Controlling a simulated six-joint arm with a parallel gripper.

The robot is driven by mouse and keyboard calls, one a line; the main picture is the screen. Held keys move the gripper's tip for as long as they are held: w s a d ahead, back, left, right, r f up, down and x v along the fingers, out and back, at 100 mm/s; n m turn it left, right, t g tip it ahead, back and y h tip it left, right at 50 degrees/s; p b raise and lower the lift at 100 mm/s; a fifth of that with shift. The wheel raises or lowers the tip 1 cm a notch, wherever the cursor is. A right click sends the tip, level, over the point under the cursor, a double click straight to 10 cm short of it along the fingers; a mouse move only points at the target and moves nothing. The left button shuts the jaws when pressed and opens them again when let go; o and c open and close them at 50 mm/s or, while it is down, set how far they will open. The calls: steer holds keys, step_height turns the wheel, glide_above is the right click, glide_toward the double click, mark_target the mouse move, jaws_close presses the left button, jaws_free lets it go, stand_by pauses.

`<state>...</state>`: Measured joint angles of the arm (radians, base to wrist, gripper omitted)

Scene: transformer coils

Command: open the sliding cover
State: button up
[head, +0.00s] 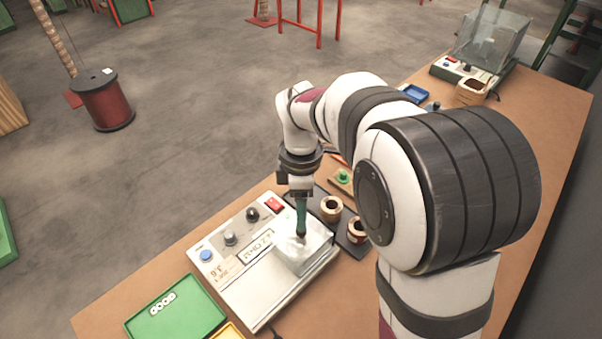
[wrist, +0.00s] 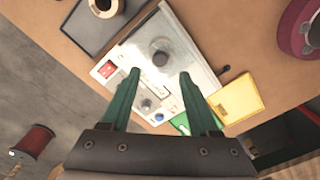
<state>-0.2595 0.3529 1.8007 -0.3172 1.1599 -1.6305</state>
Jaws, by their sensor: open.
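The sliding cover (head: 318,252) looks like a clear, box-like piece on the white machine (head: 262,300). In the wrist view the clear area (wrist: 178,38) has a dark round piece (wrist: 160,54) at its middle; I cannot tell whether that is on or under the cover. My gripper (head: 301,236) points down over the cover in the head view. In the wrist view my gripper (wrist: 160,72) has its two green fingers well apart, with nothing held between them. I cannot tell whether the fingertips touch the cover. The arm hides part of the machine's surroundings.
Beside the machine, a dark tray (head: 323,192) holds coils (head: 331,208). A green tray (head: 177,312) and a yellow tray (head: 228,332) lie at its near end. A second machine with a clear hood (head: 492,38) stands at the table's far end. A red spool (head: 105,100) stands on the floor.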

mark_target(301, 239)
step_height(301, 239, down, 7)
steer(key=shift+r, duration=0.2)
steer(key=shift+c, duration=0.4)
jaws_close()
stand_by(0.9)
